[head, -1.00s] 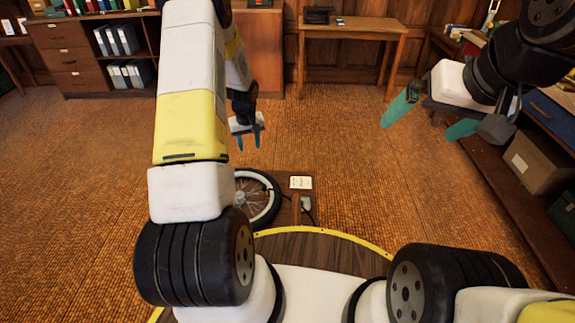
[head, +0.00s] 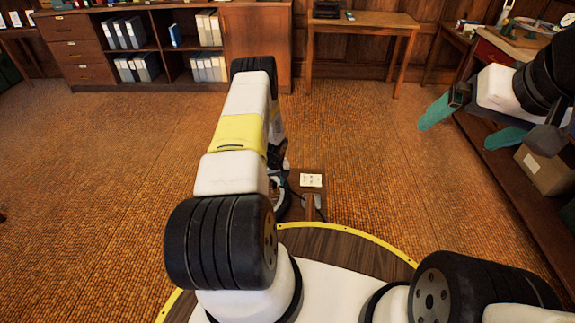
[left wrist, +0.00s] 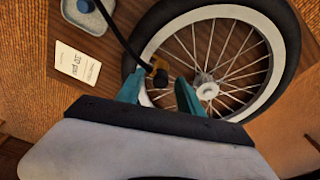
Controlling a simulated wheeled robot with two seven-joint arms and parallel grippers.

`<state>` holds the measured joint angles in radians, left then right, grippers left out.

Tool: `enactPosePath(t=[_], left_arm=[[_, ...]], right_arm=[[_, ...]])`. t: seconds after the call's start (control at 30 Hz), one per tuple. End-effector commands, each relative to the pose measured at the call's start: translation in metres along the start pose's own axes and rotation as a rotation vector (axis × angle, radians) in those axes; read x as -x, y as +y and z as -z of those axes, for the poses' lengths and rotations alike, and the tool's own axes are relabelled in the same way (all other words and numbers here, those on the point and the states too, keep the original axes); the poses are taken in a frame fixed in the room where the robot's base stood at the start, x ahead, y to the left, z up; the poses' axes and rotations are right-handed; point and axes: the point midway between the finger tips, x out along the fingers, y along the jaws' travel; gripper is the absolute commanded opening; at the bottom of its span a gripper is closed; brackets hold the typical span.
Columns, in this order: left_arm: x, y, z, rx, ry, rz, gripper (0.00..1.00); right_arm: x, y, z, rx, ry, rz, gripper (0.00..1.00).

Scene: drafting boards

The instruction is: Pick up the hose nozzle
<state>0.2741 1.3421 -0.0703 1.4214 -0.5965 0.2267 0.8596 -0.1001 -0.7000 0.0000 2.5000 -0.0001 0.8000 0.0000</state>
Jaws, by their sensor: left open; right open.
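The hose nozzle (left wrist: 160,76) shows in the left wrist view as a dark end on a black hose (left wrist: 122,37), with a brass-coloured piece beside it. It lies in front of a spoked bicycle wheel (left wrist: 283,60). My left gripper (left wrist: 158,93) is open, its teal fingers on either side of the nozzle, close to it; I cannot tell whether they touch it. In the head view my left arm hides the nozzle and most of that gripper. My right gripper (head: 472,124) is open and empty, raised at the right.
A printed card (left wrist: 77,64) and a grey tray (left wrist: 88,14) with a blue item lie left of the wheel. In the head view a wooden table (head: 360,24) and shelves stand at the back. A cardboard box (head: 542,170) is at the right. The carpet between is open.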

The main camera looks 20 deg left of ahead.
Motion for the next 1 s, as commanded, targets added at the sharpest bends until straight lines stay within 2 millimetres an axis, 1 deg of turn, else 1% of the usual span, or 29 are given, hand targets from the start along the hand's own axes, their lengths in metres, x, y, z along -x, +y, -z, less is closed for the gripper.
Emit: enactPosePath(t=[0.03, 0.1, 0.33, 0.37, 0.5, 0.57, 0.6, 1.0], left_arm=[[-0.0064, -0.0003, -0.0003, 0.001, -0.001, 0.0, 0.44], [-0.0105, -0.0003, 0.0004, 0.001, 0.0, 0.0, 0.44], [-0.0117, -0.0003, 0.0007, 0.001, 0.001, 0.0, 0.44], [-0.0117, -0.0003, 0.0007, 0.001, 0.001, 0.0, 0.42], [-0.0115, -0.0003, 0.0006, 0.001, 0.001, 0.0, 0.15], [-0.0115, -0.0003, 0.0006, 0.001, 0.001, 0.0, 0.03], [-0.0115, -0.0003, 0.0006, 0.001, 0.001, 0.0, 0.0], [-0.0082, -0.0001, 0.0015, 0.001, 0.001, 0.0, 0.0]], right_arm=[[0.0, 0.0, 0.0, 0.0, 0.0, 0.0, 1.0], [0.0, 0.0, 0.0, 0.0, 0.0, 0.0, 1.0], [0.0, 0.0, 0.0, 0.0, 0.0, 0.0, 1.0], [0.0, 0.0, 0.0, 0.0, 0.0, 0.0, 1.0], [0.0, 0.0, 0.0, 0.0, 0.0, 0.0, 1.0], [0.0, 0.0, 0.0, 0.0, 0.0, 0.0, 1.0], [0.0, 0.0, 0.0, 0.0, 0.0, 0.0, 1.0], [0.0, 0.0, 0.0, 0.0, 0.0, 0.0, 1.0]])
